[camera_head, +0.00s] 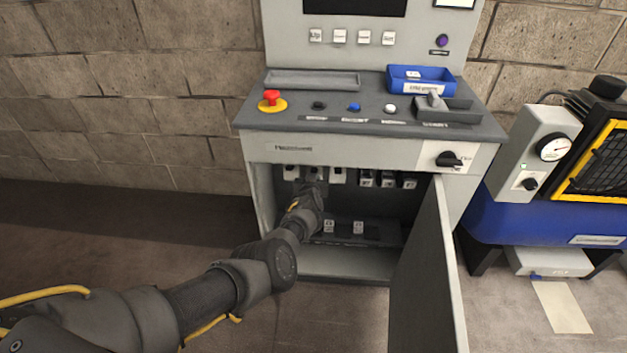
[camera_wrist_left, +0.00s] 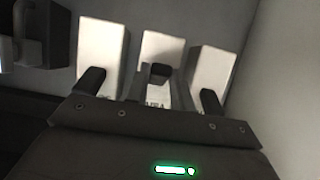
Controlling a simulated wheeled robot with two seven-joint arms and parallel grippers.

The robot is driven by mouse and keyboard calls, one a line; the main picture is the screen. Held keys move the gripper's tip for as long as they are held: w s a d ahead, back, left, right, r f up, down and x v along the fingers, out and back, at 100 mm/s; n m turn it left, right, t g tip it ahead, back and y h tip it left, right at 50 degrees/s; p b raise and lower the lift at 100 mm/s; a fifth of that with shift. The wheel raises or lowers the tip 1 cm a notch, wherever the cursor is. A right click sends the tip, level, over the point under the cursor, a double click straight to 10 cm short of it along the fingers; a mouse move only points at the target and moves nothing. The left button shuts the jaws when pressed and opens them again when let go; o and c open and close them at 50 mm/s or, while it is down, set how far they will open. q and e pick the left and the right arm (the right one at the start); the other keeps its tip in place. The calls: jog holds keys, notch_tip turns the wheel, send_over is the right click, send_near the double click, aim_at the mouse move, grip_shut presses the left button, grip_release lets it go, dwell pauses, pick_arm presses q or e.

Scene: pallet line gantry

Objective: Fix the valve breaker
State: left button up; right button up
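A grey control cabinet (camera_head: 370,150) has its lower door (camera_head: 430,270) open, with a row of breakers inside. Three white breakers are on the left and several darker-fronted ones (camera_head: 388,180) on the right. My left arm reaches in from the left, its gripper (camera_head: 313,182) at the white group. In the wrist view the open fingers (camera_wrist_left: 153,84) stand apart on either side of the middle white breaker (camera_wrist_left: 160,48), whose dark toggle (camera_wrist_left: 160,73) lies between them. I cannot tell whether anything touches. The labels are too blurred to read. My right gripper is out of view.
Above are an emergency stop (camera_head: 271,99), a blue bin (camera_head: 420,80) and a black rotary switch (camera_head: 450,160). The open door bounds the right of the compartment. A blue machine with a gauge (camera_head: 554,148) stands at the right. Floor at the front left is clear.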

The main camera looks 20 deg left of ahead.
pick_arm(q)
jog(key=shift+r, duration=0.1)
jog(key=shift+c, duration=1.1)
jog(key=r+g+p, duration=0.1)
jog(key=g+p, duration=0.1)
jog(key=shift+r+g+h, duration=0.15)
jog(key=shift+g+h, duration=0.15)
jog(key=shift+g, duration=0.1)
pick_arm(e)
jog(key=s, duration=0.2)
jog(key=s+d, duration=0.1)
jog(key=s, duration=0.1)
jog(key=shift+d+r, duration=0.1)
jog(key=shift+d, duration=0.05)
pick_arm(q)
jog(key=o, duration=1)
